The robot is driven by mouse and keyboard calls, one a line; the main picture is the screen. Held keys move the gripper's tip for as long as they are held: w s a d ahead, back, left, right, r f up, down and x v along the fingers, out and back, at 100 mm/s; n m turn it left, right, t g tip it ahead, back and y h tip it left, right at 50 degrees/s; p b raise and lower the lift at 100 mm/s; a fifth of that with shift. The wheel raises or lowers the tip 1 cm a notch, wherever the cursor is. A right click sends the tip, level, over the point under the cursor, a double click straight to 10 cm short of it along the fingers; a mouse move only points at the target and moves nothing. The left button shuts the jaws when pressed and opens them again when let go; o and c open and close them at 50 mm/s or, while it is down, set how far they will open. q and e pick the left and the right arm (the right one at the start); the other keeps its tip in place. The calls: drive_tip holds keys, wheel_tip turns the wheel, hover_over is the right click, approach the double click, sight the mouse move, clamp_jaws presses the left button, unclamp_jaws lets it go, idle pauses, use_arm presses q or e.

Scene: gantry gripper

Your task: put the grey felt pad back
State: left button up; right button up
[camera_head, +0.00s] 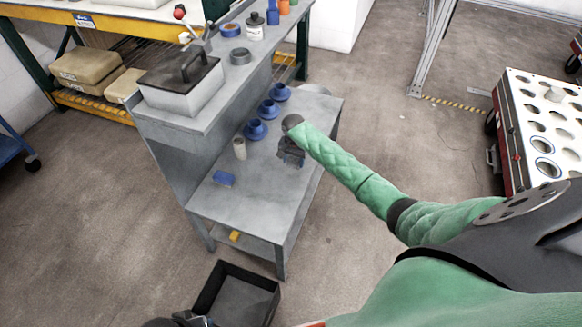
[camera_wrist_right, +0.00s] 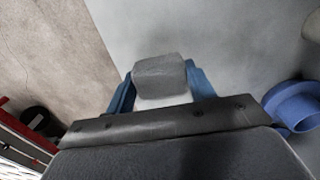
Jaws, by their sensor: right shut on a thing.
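My right gripper (camera_head: 290,156) is over the lower grey bench top, in the middle of the head view. In the right wrist view its blue fingers (camera_wrist_right: 161,92) are shut on the grey felt pad (camera_wrist_right: 160,74), a small grey block. The pad is above the bench surface; I cannot tell the gap. In the head view the gripper and arm hide most of the pad. A dark part at the bottom edge (camera_head: 188,320) seems to be my left gripper, mostly cut off, so its jaws do not show.
On the bench (camera_head: 245,200) are a blue block (camera_head: 223,178), a pale cylinder (camera_head: 239,148) and blue cups on saucers (camera_head: 255,130). The raised shelf holds a grey box with a handle (camera_head: 182,85). A black bin (camera_head: 237,296) stands on the floor. The bench's front part is clear.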

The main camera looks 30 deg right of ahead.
sight(291, 167)
drive_tip(key=shift+w+a+f, duration=0.2)
drive_tip(key=shift+a+f, duration=0.15)
drive_tip(key=shift+a, duration=0.1)
drive_tip(key=shift+f, duration=1.95)
drive_tip(key=o, duration=1)
drive_tip(key=shift+c, duration=0.2)
